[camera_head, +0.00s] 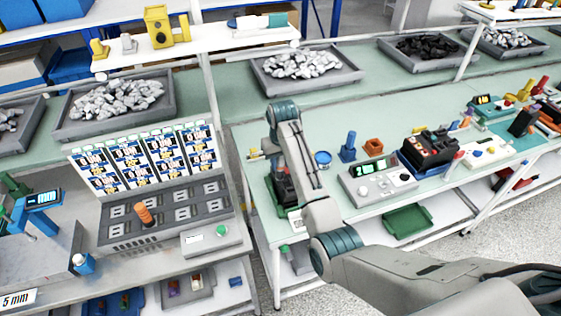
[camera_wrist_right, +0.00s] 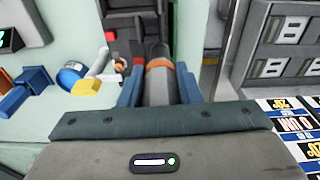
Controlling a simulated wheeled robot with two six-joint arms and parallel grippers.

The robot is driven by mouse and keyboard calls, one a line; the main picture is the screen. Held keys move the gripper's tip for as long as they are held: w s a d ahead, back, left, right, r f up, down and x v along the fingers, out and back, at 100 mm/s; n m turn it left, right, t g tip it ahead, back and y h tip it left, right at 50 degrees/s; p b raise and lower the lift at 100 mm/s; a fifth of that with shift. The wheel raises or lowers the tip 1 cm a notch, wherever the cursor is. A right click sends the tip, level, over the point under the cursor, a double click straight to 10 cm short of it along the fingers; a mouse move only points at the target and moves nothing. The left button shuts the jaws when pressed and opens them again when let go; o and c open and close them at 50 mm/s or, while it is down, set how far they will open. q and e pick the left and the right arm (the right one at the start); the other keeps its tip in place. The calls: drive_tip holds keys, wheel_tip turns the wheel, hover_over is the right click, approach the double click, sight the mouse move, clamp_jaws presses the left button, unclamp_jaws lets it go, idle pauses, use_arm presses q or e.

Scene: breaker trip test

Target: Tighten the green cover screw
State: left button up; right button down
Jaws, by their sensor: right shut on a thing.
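My right gripper (camera_wrist_right: 159,92) is shut on a dark grey cylindrical tool with an orange band (camera_wrist_right: 160,68), one blue finger on each side of it. The tool points away from the wrist towards a dark grey and red device (camera_wrist_right: 122,32). In the head view that device (camera_head: 281,190) stands at the left end of the right-hand bench, and my right arm hides most of the gripper. I cannot make out a green cover screw in either view, nor whether the tool touches anything. My left gripper is not in view.
A blue tin (camera_head: 323,158), a blue peg holder (camera_head: 348,150) and a grey control box (camera_head: 378,178) stand right of my arm. A breaker panel (camera_head: 160,215) with an orange-handled tool stands left, across a gap. Trays of grey pieces line the back.

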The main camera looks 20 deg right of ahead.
drive_tip(key=shift+r, duration=3.05)
